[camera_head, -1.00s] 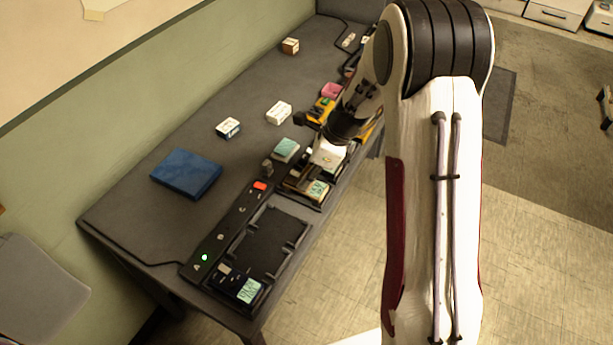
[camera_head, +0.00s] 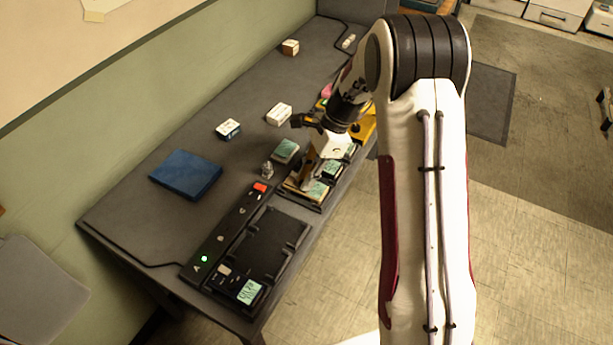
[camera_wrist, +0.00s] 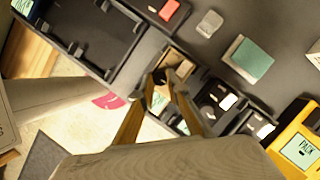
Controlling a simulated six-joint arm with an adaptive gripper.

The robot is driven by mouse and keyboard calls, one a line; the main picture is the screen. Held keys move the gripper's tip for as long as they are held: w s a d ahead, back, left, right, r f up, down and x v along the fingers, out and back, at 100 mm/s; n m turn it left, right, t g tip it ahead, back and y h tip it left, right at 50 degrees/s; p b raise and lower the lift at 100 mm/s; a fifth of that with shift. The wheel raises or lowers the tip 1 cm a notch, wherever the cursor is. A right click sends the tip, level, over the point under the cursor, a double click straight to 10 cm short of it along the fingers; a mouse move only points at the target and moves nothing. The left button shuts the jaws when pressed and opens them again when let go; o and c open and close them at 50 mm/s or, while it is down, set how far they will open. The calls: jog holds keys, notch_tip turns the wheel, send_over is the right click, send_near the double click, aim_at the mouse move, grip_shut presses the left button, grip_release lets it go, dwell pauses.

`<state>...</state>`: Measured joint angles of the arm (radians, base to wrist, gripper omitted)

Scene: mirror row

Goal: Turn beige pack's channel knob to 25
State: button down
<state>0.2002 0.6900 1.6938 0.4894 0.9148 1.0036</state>
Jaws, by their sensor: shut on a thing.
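The beige pack (camera_head: 291,185) sits in the dock row on the table, with its pale green screen (camera_head: 317,190) toward the front edge. The screen's digits are too small to read. In the wrist view, the beige pack (camera_wrist: 180,57) lies under my fingertips, and its screen (camera_wrist: 158,102) is partly covered by a finger. My gripper (camera_wrist: 169,76) points down at the pack and is shut on its channel knob. The knob is mostly hidden between the fingers, so I cannot read its pointer. In the head view, my gripper (camera_head: 307,182) is partly hidden by the wrist.
Dark packs with screens (camera_head: 333,169) stand close beside the beige pack, and a yellow unit (camera_head: 363,128) lies beyond. An empty black dock (camera_head: 268,243) is nearer. A teal-topped box (camera_head: 286,150), a small grey object (camera_head: 267,169) and a blue case (camera_head: 186,174) are on the table.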

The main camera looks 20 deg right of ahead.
jog(key=c, duration=2)
grip_release()
jog(key=shift+o, duration=0.2)
jog(key=shift+m, duration=0.3)
